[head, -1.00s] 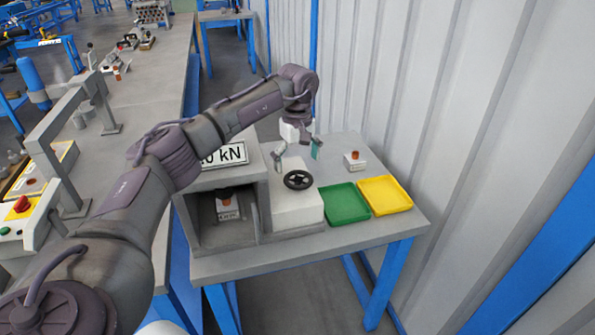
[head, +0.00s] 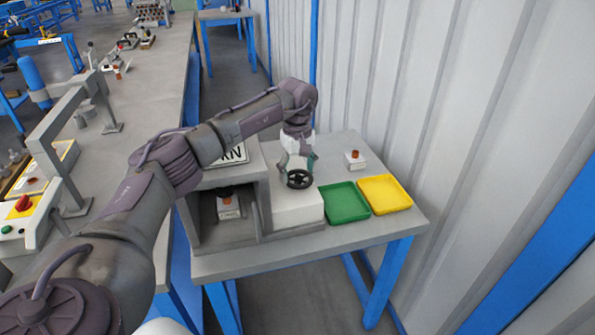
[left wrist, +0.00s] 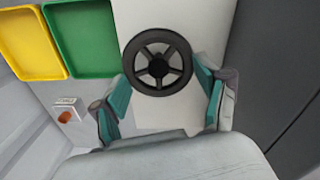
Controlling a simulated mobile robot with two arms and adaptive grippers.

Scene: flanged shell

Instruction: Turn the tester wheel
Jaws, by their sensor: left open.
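The tester wheel (head: 299,179) is a small black spoked handwheel on top of the white block (head: 297,208) of the tester. It also shows in the left wrist view (left wrist: 171,76), with its full rim visible. My left gripper (head: 298,165) is open just above and behind the wheel. In the left wrist view its teal-padded fingers (left wrist: 163,95) stand apart on either side of the wheel's lower part, and I see no clear contact. My right gripper is not in view.
A green tray (head: 343,202) and a yellow tray (head: 385,194) lie right of the tester. A small white block with an orange top (head: 355,160) stands behind them. A similar piece (head: 229,206) sits in the tester's open chamber. A corrugated wall (head: 440,100) rises at right.

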